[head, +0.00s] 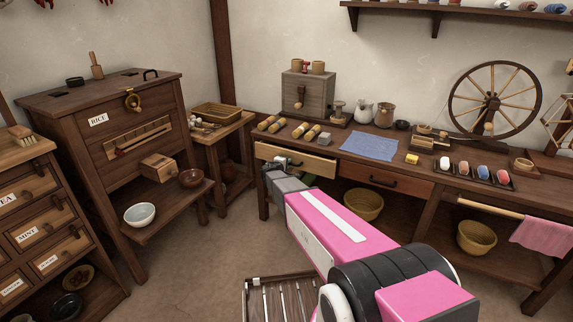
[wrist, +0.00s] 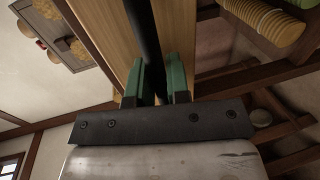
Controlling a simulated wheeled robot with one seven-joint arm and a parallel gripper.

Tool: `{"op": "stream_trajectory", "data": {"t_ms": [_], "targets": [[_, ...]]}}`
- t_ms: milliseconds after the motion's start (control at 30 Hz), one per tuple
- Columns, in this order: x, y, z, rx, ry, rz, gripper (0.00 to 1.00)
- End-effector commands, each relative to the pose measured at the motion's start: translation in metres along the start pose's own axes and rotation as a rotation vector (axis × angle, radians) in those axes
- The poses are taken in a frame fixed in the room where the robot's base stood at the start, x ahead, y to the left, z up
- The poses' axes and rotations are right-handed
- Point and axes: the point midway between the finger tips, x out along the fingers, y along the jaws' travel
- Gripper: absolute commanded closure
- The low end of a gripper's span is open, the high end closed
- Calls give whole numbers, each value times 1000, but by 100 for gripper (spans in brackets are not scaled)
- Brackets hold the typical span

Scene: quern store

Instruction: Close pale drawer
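The pale drawer (head: 300,160) is at the left end of the long bench, its pale wooden front standing out from the bench frame. My gripper (head: 279,162) is at the left part of that front. In the wrist view, my gripper's green fingers (wrist: 160,82) lie on both sides of a dark bar handle (wrist: 143,35), close against it with only a narrow gap between them. In the head view the handle is mostly hidden by my gripper.
A dark reddish drawer (head: 385,180) beside it looks shut. The bench top (head: 330,147) carries rolls, a blue cloth (head: 369,146) and a spinning wheel (head: 494,100). A basket (head: 363,204) stands below. A slatted rack (head: 283,298) is on the floor in front. Floor at left is clear.

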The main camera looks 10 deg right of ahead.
Motion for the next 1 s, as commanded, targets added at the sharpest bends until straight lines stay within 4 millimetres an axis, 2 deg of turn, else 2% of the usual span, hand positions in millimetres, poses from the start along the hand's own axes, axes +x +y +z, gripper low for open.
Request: {"op": "stream_trajectory", "data": {"t_ms": [267, 533, 800, 833, 900, 1000], "targets": [[4, 0, 0, 0, -1, 0, 100], [44, 9, -1, 1, -2, 0, 100], [46, 10, 0, 0, 0, 1, 100], [46, 10, 0, 0, 0, 1, 82], [46, 10, 0, 0, 0, 1, 60], [46, 10, 0, 0, 0, 1, 60]]}}
